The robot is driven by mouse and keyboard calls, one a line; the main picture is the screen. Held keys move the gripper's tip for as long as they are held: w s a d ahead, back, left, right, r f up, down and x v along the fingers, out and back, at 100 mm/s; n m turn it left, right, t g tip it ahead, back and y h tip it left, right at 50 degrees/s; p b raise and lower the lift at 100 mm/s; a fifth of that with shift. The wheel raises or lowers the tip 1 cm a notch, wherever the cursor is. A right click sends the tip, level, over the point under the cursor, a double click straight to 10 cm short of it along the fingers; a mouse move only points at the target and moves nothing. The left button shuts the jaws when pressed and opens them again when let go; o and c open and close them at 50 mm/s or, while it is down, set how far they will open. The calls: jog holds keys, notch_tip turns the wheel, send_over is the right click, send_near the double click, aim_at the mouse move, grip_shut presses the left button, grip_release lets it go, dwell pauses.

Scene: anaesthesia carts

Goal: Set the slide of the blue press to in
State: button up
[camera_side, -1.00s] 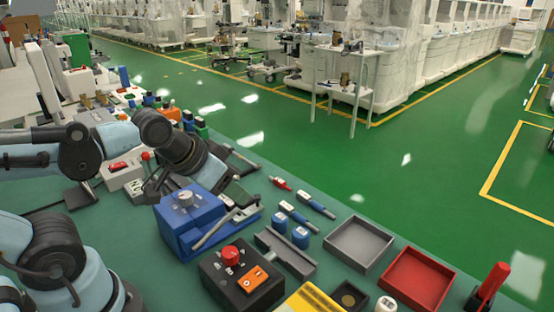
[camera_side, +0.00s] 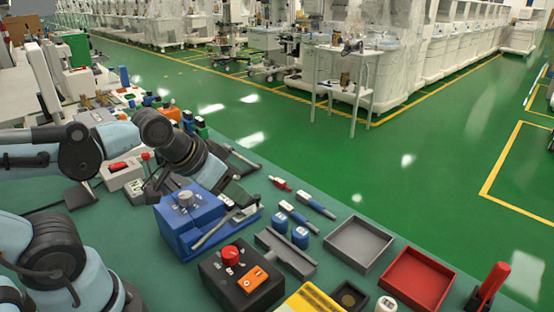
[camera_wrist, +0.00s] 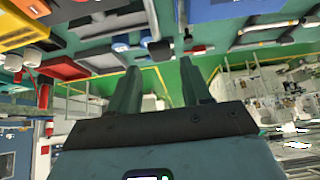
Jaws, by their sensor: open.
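The blue press (camera_side: 188,228) stands on the green bench in the side view, with a grey knob (camera_side: 185,198) on top. A silver bar (camera_side: 213,231) slants along its right side. How far its slide stands in or out I cannot tell. My gripper is just behind the press there, its fingers partly hidden. In the wrist view my gripper (camera_wrist: 160,78) shows two separated fingers with nothing between them. A blue body (camera_wrist: 220,10), apparently the press, shows at that view's top edge, beyond the fingertips.
A black box with a red button (camera_side: 231,256) stands in front of the press. Blue-capped pots (camera_side: 300,237), pens (camera_side: 315,206), a grey tray (camera_side: 360,243) and a red tray (camera_side: 417,279) lie to the right. A box with a red-knobbed lever (camera_side: 122,174) is at left.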

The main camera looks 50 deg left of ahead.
jog(key=shift+w, duration=0.1)
jog(key=shift+w+a+r, duration=0.1)
jog(key=shift+w+r, duration=0.1)
jog(key=shift+r, duration=0.05)
jog(key=w+a+r+g, duration=0.2)
jog(key=w+r+g, duration=0.1)
jog(key=w, duration=0.1)
jog(key=n+g, duration=0.2)
jog(key=g, duration=0.2)
send_near(257, 196)
notch_tip(257, 196, down, 8)
jog(key=shift+w+f, duration=0.1)
jog(key=shift+w, duration=0.05)
dwell(0.3)
grip_shut()
